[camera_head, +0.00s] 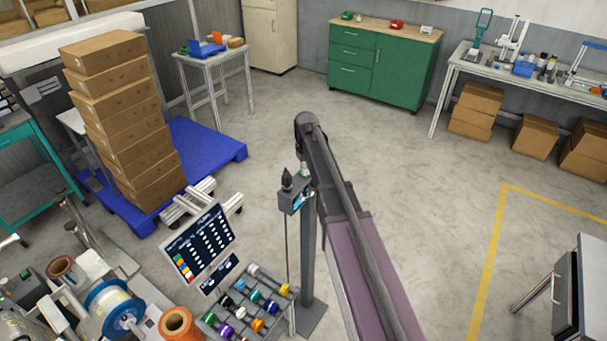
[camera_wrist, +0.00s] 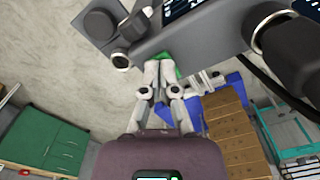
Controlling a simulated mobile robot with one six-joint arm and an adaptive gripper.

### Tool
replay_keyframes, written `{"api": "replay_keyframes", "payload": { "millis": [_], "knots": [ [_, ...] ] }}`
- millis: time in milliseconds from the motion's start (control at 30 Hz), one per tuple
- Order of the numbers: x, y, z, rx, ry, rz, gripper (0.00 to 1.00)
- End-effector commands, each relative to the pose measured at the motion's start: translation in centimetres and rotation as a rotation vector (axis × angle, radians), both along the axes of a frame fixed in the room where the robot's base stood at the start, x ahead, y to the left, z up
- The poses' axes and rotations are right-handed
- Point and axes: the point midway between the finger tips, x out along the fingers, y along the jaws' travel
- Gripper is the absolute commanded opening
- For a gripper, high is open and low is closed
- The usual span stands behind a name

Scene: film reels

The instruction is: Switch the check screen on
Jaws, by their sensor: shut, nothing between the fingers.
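A small grey box with a lit screen (camera_head: 297,200) stands on a post in the middle of the head view, with a black fitting on top. I take it as the check screen. In the wrist view its grey housing (camera_wrist: 205,32) fills the top, with only a corner of the lit display showing. A green part, perhaps a button (camera_wrist: 168,66), is at the housing's edge. My gripper (camera_wrist: 165,68) is shut and empty, its fingertips right at the green part. I cannot tell whether they touch. In the head view my gripper is small beside the box and partly hidden.
A larger panel screen (camera_head: 200,242) and a rack of coloured spools (camera_head: 250,303) stand at lower left. Stacked cartons (camera_head: 120,120) rest on a blue pallet (camera_head: 205,143) behind. A black cable hangs by the post.

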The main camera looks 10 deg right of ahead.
Motion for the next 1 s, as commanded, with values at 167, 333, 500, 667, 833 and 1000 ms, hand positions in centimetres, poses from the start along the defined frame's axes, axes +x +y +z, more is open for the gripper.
{"api": "replay_keyframes", "payload": {
  "millis": [167, 333, 500, 667, 833, 1000],
  "knots": [
    [0.0, 0.0, 0.4, 0.0, 0.0, 0.0, 0.0],
    [0.0, 0.0, 1.3, 0.0, 0.0, 0.0, 0.0],
    [0.0, 0.0, 2.3, 0.0, 0.0, 0.0, 0.0],
    [0.0, 0.0, 3.2, 0.0, 0.0, 0.0, 0.0],
    [0.0, 0.0, 4.2, 0.0, 0.0, 0.0, 0.0],
    [0.0, 0.0, 5.1, 0.0, 0.0, 0.0, 0.0]
  ]
}}
